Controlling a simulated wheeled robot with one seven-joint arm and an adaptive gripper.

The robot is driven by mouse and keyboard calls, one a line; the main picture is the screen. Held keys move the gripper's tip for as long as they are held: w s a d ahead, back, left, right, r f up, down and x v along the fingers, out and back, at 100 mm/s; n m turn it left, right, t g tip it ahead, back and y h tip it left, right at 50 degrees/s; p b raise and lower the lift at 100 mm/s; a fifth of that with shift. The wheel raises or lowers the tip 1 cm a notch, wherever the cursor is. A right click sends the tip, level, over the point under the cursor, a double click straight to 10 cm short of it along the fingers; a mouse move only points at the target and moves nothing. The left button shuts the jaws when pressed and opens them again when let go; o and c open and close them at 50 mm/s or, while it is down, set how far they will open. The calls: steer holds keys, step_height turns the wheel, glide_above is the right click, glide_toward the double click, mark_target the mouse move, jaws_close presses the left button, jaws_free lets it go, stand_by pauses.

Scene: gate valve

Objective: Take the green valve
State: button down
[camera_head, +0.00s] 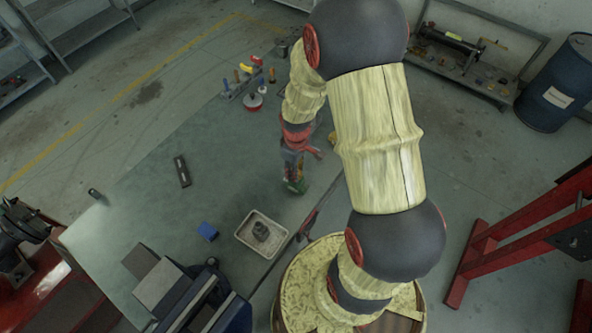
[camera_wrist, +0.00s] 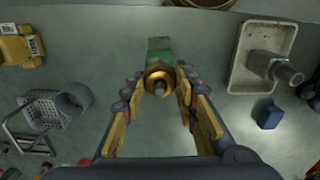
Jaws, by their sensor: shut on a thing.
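The green valve (camera_wrist: 160,48) shows in the wrist view with a green body, a brass nut and a stem end pointing at the camera. My gripper (camera_wrist: 160,88) has a finger on each side of it and is shut on it around the brass part. In the head view the valve's green lower part (camera_head: 295,185) shows below my gripper (camera_head: 292,167), over the grey-green table (camera_head: 150,205). The rest of the valve is hidden by the fingers. I cannot tell whether it touches the table.
A pale tray (camera_head: 243,240) with a grey metal fitting (camera_head: 261,231) sits nearby, beside a blue block (camera_head: 207,231). A black bar (camera_head: 182,170) lies left. A vise (camera_head: 195,300) is at the front. In the wrist view a grey basket (camera_wrist: 40,112) and a yellow item (camera_wrist: 18,48) are left.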

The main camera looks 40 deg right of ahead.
steer(key=shift+r+p, duration=2.15)
steer(key=shift+r, duration=1)
steer(key=shift+f, duration=0.15)
